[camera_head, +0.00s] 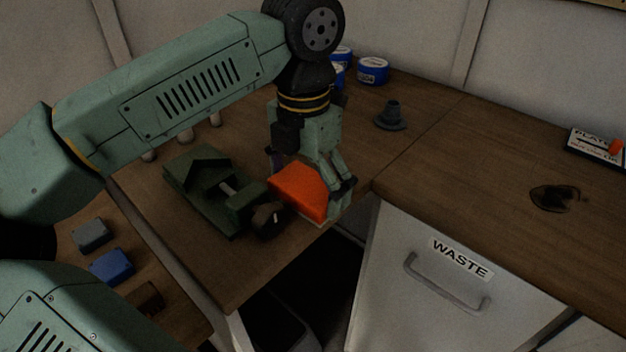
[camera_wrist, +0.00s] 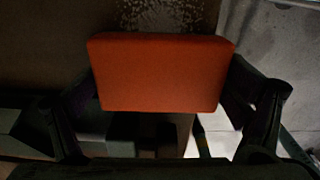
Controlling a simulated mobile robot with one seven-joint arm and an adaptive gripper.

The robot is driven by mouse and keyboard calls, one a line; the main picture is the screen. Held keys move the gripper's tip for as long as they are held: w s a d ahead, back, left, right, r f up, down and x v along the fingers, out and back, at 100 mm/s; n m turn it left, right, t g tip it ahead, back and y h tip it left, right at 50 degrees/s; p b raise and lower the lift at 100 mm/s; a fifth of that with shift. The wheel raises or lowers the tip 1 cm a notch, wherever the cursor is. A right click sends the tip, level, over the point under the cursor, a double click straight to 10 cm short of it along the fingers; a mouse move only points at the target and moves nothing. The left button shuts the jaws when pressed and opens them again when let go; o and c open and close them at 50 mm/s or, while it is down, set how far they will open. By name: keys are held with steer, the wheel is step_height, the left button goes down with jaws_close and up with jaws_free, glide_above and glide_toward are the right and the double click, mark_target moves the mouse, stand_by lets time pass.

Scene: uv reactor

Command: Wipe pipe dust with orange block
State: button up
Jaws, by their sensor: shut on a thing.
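My gripper (camera_head: 312,183) is shut on the orange block (camera_head: 297,190), with a finger on either side of it. In the wrist view the block (camera_wrist: 162,72) fills the middle between the two fingers. The block is close to the table's front edge, beside a dark green vise-like fixture (camera_head: 213,190) with a round dark end, which looks like the pipe (camera_head: 268,219). I cannot tell whether block and pipe touch. In the wrist view a patch of pale specks, perhaps dust (camera_wrist: 165,15), shows just beyond the block.
Blue-and-white cans (camera_head: 373,70) and a grey cone-shaped piece (camera_head: 390,115) stand at the back. A grey block (camera_head: 91,234) and a blue block (camera_head: 111,266) lie on a lower shelf at left. A WASTE drawer (camera_head: 432,277) is at right.

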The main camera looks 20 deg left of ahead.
steer(key=shift+w+d+r, duration=0.1)
steer(key=shift+w+d, duration=0.05)
steer(key=shift+w, duration=0.25)
steer(key=shift+w+d, duration=0.45)
steer(key=shift+w, duration=0.6)
steer(key=shift+w+d, duration=0.45)
steer(key=shift+w, duration=0.65)
steer(key=shift+w+d, duration=0.45)
steer(key=shift+w, duration=0.6)
steer(key=shift+f, duration=0.2)
steer(key=shift+r+p, duration=2.05)
steer(key=shift+r, duration=1)
step_height(320, 180, up, 3)
steer(key=shift+p, duration=1.05)
